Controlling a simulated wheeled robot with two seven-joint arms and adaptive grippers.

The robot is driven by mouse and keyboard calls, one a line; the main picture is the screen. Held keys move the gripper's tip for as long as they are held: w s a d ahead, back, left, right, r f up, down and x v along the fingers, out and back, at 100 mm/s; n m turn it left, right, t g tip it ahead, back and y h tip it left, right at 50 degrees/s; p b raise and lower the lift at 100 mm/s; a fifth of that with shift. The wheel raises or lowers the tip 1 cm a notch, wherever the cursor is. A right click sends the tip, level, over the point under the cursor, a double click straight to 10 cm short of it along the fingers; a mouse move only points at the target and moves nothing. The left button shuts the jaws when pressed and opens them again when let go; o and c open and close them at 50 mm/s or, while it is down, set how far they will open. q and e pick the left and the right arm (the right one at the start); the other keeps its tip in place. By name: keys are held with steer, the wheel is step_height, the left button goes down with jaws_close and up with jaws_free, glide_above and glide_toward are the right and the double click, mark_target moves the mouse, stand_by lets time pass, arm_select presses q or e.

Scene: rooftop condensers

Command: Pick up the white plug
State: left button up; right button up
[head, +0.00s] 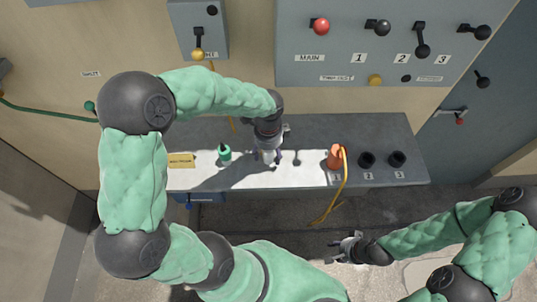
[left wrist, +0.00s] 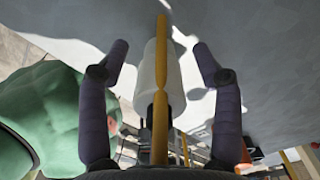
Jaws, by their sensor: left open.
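The white plug (left wrist: 152,78) stands between the two fingers of my left gripper (left wrist: 159,50) in the left wrist view, with a gap on each side. A yellow cord (left wrist: 161,110) runs in front of it down the middle of that view. In the head view my left gripper (head: 268,156) points down over the grey bench, and it and its shadow mostly hide the plug. My left gripper is open. My right gripper (head: 343,248) is empty in front of the bench, low in the head view, its fingers apart.
The grey bench (head: 310,128) also carries a green plug (head: 224,153) to the left, an orange plug (head: 335,157) with a yellow cord, and two black sockets (head: 367,159) to the right. A switch panel (head: 350,75) is on the wall behind.

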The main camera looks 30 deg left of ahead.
arm_select(q)
steer(key=shift+f, duration=0.1)
steer(key=c, duration=1.3)
